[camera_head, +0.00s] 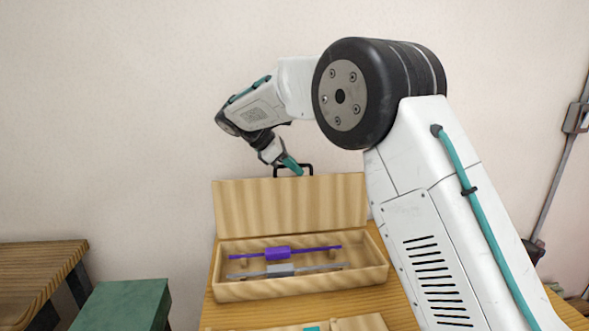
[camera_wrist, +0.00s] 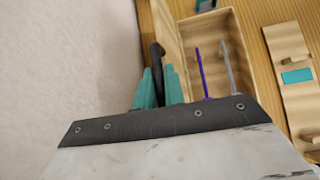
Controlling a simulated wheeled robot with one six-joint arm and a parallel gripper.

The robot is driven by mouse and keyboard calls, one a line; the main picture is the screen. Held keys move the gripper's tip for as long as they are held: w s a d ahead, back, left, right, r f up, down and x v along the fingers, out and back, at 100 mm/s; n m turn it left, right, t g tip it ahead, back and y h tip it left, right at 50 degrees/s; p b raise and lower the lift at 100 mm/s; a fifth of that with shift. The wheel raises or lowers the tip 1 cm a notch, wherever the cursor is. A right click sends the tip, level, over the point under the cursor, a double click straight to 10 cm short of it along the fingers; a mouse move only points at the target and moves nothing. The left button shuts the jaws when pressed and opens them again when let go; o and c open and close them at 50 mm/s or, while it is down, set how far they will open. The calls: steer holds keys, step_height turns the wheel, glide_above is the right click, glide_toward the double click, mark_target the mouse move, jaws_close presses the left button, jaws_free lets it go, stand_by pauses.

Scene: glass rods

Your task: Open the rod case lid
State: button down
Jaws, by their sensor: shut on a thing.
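The wooden rod case (camera_head: 300,290) stands on the table with its lid (camera_head: 290,207) raised upright at the back. A black handle (camera_head: 309,166) sits on the lid's top edge. My gripper (camera_head: 297,170) is shut on this handle, and its teal fingers also show around the handle (camera_wrist: 157,55) in the wrist view (camera_wrist: 159,80). Inside the open case lie a purple rod (camera_head: 278,253) and a grey rod (camera_head: 281,270), side by side on small supports. Part of the handle is hidden behind my fingers.
A wooden rack with a teal block (camera_wrist: 297,76) lies in front of the case on the wooden table (camera_head: 225,313). A green box (camera_head: 122,306) and a slatted wooden bench (camera_head: 38,272) stand at the left. The wall is close behind the lid.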

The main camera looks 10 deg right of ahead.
steer(key=shift+w, duration=0.15)
steer(key=c, duration=1.5)
jaws_free()
steer(key=shift+f, duration=0.1)
steer(key=v, duration=0.8)
steer(key=shift+d, duration=0.1)
steer(key=s+d+r+m+y, duration=0.2)
steer(key=s+d+m, duration=0.3)
steer(key=s, duration=0.6)
steer(key=s+d+r+m+y, duration=0.2)
steer(key=s+d+r+y, duration=0.1)
steer(key=s+d, duration=0.65)
steer(key=s+f+m+y, duration=0.1)
steer(key=s+f+m, duration=0.2)
steer(key=s, duration=0.5)
steer(key=s+f+m+y, duration=0.1)
steer(key=s+f+m, duration=0.2)
steer(key=s, duration=0.6)
steer(key=s+f+m+t+y, duration=0.1)
steer(key=s+f+m+y, duration=0.1)
steer(key=s+f, duration=0.4)
steer(key=s+m, duration=0.1)
steer(key=s, duration=0.2)
steer(key=shift+f+m, duration=0.3)
steer(key=shift+f, duration=0.1)
